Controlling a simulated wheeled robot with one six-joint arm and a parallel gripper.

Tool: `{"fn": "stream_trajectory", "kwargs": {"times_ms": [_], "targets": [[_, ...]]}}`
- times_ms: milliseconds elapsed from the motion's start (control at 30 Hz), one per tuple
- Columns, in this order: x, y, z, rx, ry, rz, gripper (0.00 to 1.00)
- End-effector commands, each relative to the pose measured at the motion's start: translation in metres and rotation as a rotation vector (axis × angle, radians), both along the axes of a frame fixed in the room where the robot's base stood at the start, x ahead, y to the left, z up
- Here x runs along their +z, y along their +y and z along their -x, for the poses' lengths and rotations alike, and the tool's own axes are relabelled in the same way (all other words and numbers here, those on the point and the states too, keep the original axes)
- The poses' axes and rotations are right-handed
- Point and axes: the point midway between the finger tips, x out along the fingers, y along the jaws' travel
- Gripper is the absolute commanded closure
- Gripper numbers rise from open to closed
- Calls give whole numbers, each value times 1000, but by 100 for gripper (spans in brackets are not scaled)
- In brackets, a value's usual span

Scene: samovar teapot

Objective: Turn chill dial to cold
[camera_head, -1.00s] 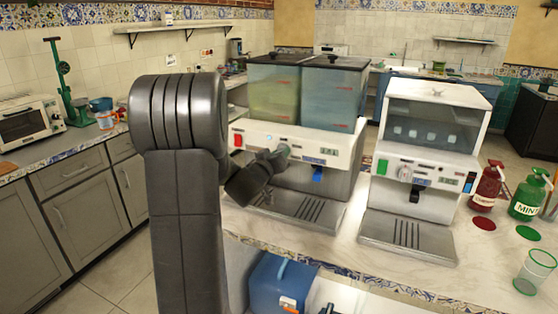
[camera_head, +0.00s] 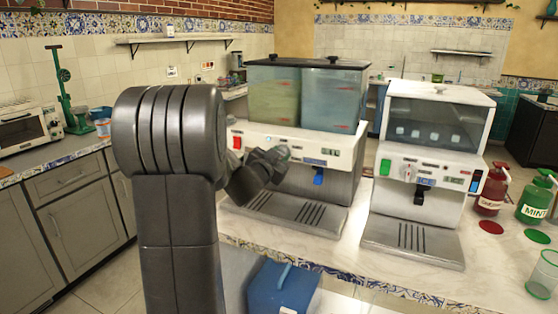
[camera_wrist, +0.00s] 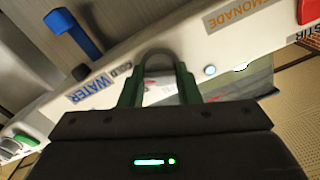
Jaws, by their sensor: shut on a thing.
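The left drink dispenser (camera_head: 345,180) has a white front panel and two clear tanks on top. My gripper (camera_head: 278,155) reaches the panel from the lower left and is shut on the dial. In the head view the gripper mostly covers the dial, and its pointer cannot be read. A blue tap lever (camera_head: 319,176) is right of the gripper; it also shows at upper left in the wrist view (camera_wrist: 75,35).
A red switch (camera_head: 237,142) is left of the gripper. A second dispenser (camera_head: 425,170) stands to the right, with red (camera_head: 490,190) and green (camera_head: 533,200) bottles beyond it. A blue container (camera_head: 280,288) is below the counter.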

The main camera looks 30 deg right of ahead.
Motion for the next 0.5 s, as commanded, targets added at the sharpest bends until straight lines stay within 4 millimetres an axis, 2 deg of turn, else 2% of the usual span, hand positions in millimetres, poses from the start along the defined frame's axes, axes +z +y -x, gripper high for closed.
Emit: {"fn": "stream_trajectory", "kwargs": {"times_ms": [500], "targets": [[-2,0,0,0,-88,-80,93]]}}
